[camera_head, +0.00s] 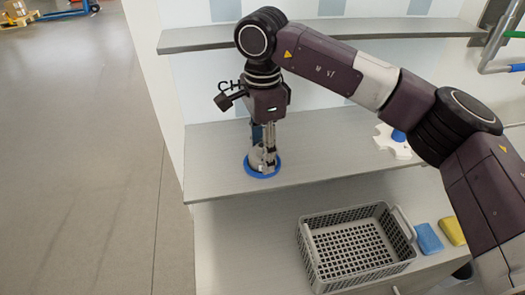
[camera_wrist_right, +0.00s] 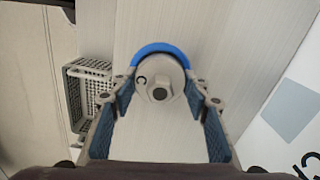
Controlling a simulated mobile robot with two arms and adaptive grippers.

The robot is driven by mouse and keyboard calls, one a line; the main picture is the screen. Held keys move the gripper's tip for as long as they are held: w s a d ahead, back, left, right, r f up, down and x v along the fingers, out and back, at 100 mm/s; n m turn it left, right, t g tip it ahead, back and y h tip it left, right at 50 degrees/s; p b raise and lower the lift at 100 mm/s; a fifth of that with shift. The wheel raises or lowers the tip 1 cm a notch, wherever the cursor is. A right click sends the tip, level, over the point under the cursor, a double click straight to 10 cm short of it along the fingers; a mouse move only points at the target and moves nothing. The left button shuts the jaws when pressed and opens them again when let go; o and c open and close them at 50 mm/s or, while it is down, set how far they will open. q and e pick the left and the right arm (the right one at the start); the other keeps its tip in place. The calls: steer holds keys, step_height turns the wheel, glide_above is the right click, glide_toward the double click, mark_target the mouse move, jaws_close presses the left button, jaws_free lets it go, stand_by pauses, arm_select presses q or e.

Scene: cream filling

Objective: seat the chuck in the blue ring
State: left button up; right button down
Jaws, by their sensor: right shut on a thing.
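The chuck (camera_head: 257,158) is a grey metal piece, upright between the fingers of my right gripper (camera_head: 264,148). In the right wrist view the chuck (camera_wrist_right: 158,78) shows its round top face, with the gripper's fingers (camera_wrist_right: 163,97) shut on both sides of it. The blue ring (camera_head: 263,174) lies on the shelf, its rim showing around the chuck's base. In the wrist view only the ring's far arc (camera_wrist_right: 161,48) shows, and the chuck hides the rest. Whether the chuck rests fully down in the ring cannot be told. My left gripper is not in view.
A grey basket (camera_head: 313,262) stands on the lower surface, with a blue block (camera_head: 428,239) and a yellow block (camera_head: 453,231) to its right. A white piece with a blue knob (camera_head: 393,143) lies right on the shelf (camera_head: 215,160). An upper shelf (camera_head: 200,40) runs behind my right arm.

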stand_by(0.4)
steer(key=c, duration=1)
jaws_free()
steer(key=shift+f, duration=0.1)
steer(key=shift+r+p, duration=1.9)
steer(key=shift+r, duration=1.7)
